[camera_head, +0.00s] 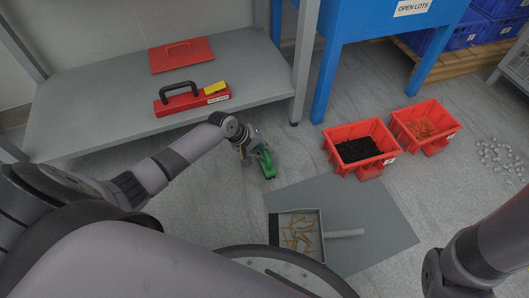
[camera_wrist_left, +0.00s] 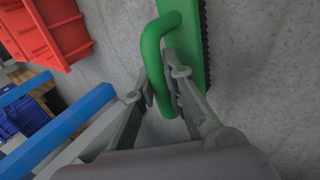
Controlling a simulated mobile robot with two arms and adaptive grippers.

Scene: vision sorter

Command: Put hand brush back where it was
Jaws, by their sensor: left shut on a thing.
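The green hand brush (camera_head: 266,164) hangs from my left gripper (camera_head: 247,147), over the grey floor in front of the shelf. In the left wrist view the brush (camera_wrist_left: 192,40) shows its green handle loop and dark bristles along one side. My left gripper (camera_wrist_left: 168,98) is shut on the handle there, one finger on each side of the green bar. Whether the brush touches the floor is hard to tell. My right arm shows at the lower right of the head view, but its gripper is out of view.
A dustpan (camera_head: 276,230) with orange-brown pieces lies on a grey mat (camera_head: 372,215). Two red bins (camera_head: 372,172) (camera_head: 436,148) hold black and orange pieces. A low grey shelf (camera_head: 90,115) carries a red tool (camera_head: 180,104) and red plate (camera_head: 182,62). Pale pieces (camera_head: 497,155) lie scattered right.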

